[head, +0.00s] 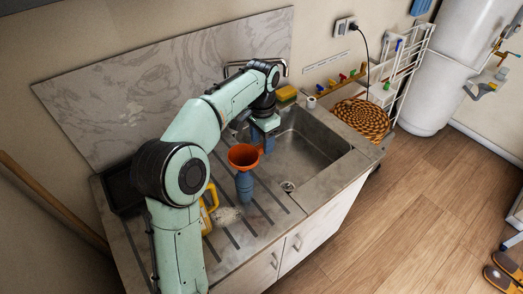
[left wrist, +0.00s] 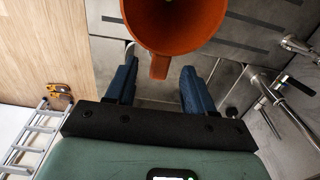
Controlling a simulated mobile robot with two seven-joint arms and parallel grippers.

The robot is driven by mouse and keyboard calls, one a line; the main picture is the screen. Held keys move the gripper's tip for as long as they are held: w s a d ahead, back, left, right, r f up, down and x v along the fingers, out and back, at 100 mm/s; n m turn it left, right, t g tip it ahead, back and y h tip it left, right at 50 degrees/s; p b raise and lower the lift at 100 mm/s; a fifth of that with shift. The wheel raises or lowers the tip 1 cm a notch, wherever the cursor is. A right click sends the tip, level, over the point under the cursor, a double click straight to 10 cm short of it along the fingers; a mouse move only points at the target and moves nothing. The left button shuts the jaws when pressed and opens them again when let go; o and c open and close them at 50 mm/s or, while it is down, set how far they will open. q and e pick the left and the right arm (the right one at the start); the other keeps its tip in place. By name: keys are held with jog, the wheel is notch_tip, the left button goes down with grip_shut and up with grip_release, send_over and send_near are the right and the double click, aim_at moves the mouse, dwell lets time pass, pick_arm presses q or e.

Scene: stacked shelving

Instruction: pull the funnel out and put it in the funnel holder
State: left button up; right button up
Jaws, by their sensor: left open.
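The orange funnel (head: 243,155) stands upright in the neck of a blue bottle (head: 244,187) on the ribbed drainboard, left of the sink. My left gripper (head: 265,142) is open, at the funnel's sink side. In the left wrist view the funnel's wide bowl (left wrist: 175,22) is ahead of the jaws, and its tab points back between the two blue fingers (left wrist: 158,76). The fingers look apart from the tab on both sides. I cannot make out which thing is the funnel holder. My right gripper is not in view.
The steel sink (head: 312,148) is right of the bottle, with a faucet behind. A yellow jug (head: 213,196) stands left of the bottle, partly behind my arm. A yellow sponge (head: 287,93), a round woven mat (head: 361,120) and a white rack (head: 408,62) are farther right.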

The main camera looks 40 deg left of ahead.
aim_at(261, 146)
pick_arm(q)
jog(key=f, duration=0.4)
jog(key=shift+s, duration=0.3)
jog(key=shift+w+f+b, duration=0.2)
jog(key=shift+f+b, duration=0.1)
jog(key=shift+f, duration=0.05)
grip_shut()
